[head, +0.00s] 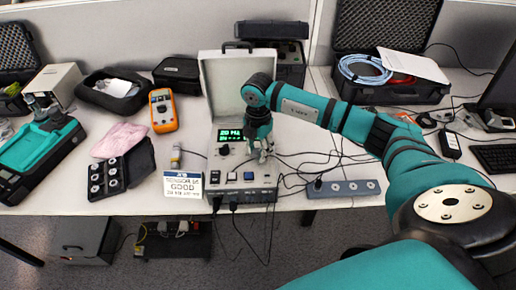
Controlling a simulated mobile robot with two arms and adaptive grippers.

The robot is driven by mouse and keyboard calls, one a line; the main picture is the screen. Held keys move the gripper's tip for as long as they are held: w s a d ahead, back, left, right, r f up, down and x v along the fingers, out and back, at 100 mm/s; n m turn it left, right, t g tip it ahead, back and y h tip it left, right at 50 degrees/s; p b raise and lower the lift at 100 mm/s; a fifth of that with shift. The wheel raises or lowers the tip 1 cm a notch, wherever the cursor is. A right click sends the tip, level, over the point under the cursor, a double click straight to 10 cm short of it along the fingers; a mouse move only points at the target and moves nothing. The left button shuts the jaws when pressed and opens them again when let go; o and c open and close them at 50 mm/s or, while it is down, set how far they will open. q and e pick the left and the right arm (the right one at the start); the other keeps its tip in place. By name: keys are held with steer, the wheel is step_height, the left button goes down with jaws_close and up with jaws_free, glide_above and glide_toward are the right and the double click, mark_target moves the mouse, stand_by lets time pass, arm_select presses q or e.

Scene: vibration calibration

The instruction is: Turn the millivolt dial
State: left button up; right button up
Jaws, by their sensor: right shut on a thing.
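The calibration unit (222,166) stands on the table in the middle of the head view, with its white lid open at the back. It has a lit green display (231,135) and several knobs and buttons on its top panel. My right gripper (264,155) points down at the right part of this panel, just right of the display. It is shut on what seems to be a dial there; the fingers and wrist hide the dial, and its label cannot be read. My left gripper is not in view.
An orange multimeter (163,110) and a black block with round fittings (107,177) lie to the left. Cables run right from the unit toward a grey strip (343,188). An open case (378,93) is behind my right arm.

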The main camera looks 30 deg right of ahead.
mark_target(258, 152)
steer(key=o, duration=1.2)
steer(key=shift+c, duration=0.2)
step_height(258, 152, up, 12)
